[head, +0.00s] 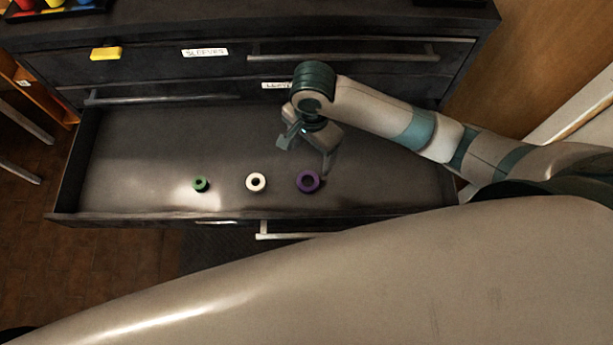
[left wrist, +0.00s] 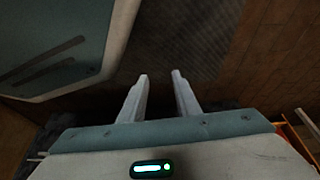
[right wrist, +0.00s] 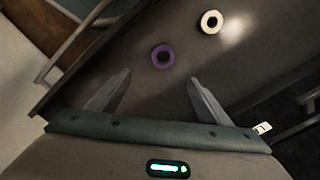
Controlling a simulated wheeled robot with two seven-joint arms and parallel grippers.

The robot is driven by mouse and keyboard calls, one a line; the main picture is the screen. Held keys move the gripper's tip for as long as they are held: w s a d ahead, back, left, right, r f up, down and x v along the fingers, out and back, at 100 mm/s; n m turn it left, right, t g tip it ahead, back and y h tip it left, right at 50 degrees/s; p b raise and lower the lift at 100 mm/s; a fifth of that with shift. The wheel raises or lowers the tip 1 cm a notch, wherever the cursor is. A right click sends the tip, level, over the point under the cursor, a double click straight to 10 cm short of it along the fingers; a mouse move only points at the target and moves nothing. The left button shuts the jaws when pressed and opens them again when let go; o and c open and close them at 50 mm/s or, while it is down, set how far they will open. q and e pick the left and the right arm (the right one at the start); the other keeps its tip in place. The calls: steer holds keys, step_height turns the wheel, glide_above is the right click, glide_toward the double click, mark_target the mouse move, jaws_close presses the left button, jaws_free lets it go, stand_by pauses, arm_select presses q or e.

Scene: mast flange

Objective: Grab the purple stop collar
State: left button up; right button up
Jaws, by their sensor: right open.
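The purple stop collar (head: 308,172) lies flat on the floor of the open drawer, toward its front, as the rightmost of three rings in the head view. It also shows in the right wrist view (right wrist: 154,59), ahead of and between the fingertips. My right gripper (head: 305,157) is open and empty, above the drawer and just behind the collar in the head view, apart from it. My left gripper (left wrist: 160,75) shows only in its own wrist view, with its fingers apart and nothing between them, over the brown floor.
A white ring (head: 248,182) and a smaller green ring (head: 196,185) lie left of the collar. The open drawer (head: 130,215) has a raised front edge. Shut drawers with bar handles, one labelled SLEEVES (head: 205,53), stand behind it. The drawer's left side is clear.

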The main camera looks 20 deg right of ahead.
steer(key=b, duration=0.2)
glide_above(308, 180)
steer(key=f, duration=0.7)
steer(key=s+f, duration=0.1)
steer(key=f, duration=0.3)
steer(key=shift+d+f, duration=0.2)
steer(key=shift+f, duration=0.4)
steer(key=shift+w, duration=0.1)
steer(key=shift+w+f, duration=0.1)
steer(key=shift+f, duration=0.45)
steer(key=f, duration=0.3)
steer(key=shift+w+a, duration=0.15)
steer(key=shift+w, duration=0.1)
steer(key=shift+f, duration=0.55)
arm_select(q)
steer(key=shift+s+a+f+g, duration=0.2)
steer(key=shift+s+a+g, duration=0.25)
steer(key=shift+a, duration=0.15)
steer(key=shift+s+a+f+g, duration=0.15)
steer(key=shift+s+a+g, duration=0.25)
steer(key=shift+a, duration=0.2)
steer(key=shift+s, duration=0.1)
